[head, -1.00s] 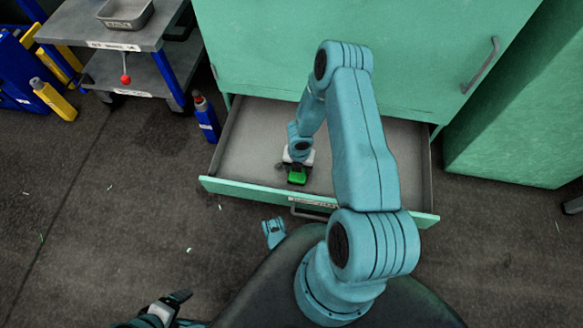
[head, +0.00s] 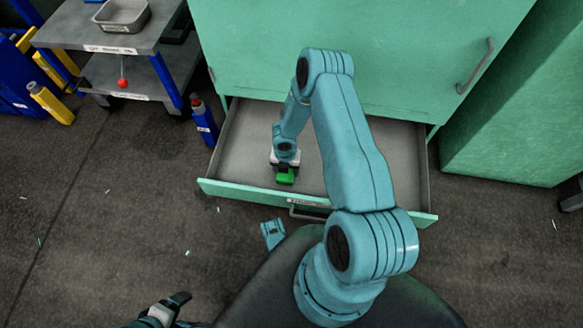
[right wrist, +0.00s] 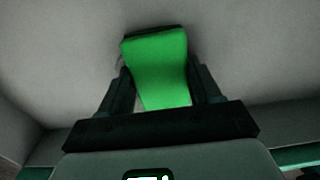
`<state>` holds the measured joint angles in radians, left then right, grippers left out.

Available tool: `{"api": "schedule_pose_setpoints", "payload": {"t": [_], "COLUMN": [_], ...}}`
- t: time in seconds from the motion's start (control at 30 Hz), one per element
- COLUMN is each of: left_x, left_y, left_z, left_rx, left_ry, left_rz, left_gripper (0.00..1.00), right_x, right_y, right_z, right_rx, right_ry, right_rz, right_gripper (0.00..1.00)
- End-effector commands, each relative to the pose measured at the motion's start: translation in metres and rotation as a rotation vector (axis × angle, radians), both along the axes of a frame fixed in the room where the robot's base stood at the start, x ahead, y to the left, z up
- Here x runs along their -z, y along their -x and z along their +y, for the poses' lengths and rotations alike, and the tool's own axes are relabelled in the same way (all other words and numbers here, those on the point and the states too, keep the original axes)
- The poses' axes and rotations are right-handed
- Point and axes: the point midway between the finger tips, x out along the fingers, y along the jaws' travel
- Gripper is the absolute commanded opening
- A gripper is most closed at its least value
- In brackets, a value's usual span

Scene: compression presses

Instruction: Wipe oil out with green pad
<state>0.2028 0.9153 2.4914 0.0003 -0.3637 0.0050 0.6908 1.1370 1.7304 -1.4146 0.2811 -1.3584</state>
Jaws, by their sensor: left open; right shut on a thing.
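The green pad (head: 286,176) is in the open drawer, near its front wall. My right gripper (head: 285,163) reaches down into the drawer (head: 245,140) and is shut on the pad. The right wrist view shows the pad (right wrist: 158,70) between the two dark fingers (right wrist: 165,88), low over or on the grey drawer floor; contact is hard to tell. A faint dark mark shows beside the pad's left edge there; no clear oil patch shows in the head view. My left gripper (head: 178,304) is open and empty at the bottom left, over the floor.
The green cabinet (head: 350,55) stands behind the drawer. A blue bottle (head: 204,122) with a red cap stands just left of the drawer. A grey cart (head: 105,42) with a metal tray (head: 122,14) and a yellow bottle (head: 50,102) are farther left. Floor at left is mostly clear.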

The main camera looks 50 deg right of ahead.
Motion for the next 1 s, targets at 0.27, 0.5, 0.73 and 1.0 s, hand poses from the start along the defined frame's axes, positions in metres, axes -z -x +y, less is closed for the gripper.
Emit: {"api": "schedule_pose_setpoints", "payload": {"t": [0.27,0.5,0.73,1.0], "left_x": [-0.003,-0.004,-0.002,-0.002], "left_y": [0.002,0.002,0.002,0.002], "left_z": [0.0,0.0,0.0,0.0], "left_rx": [-0.001,-0.001,-0.002,-0.001], "left_ry": [0.0,0.0,0.0,0.0], "left_rz": [0.005,0.005,0.004,0.005], "left_gripper": [0.88,0.88,0.88,0.88], "right_x": [0.001,-0.001,-0.003,-0.004], "right_y": [-0.023,-0.035,-0.05,-0.051], "right_z": [0.016,0.022,0.029,0.029], "right_rx": [-0.01,-0.012,-0.007,-0.006], "right_ry": [-0.011,-0.011,-0.009,-0.008], "right_rz": [-0.011,-0.012,-0.01,-0.007], "right_gripper": [0.18,0.18,0.18,0.18]}}
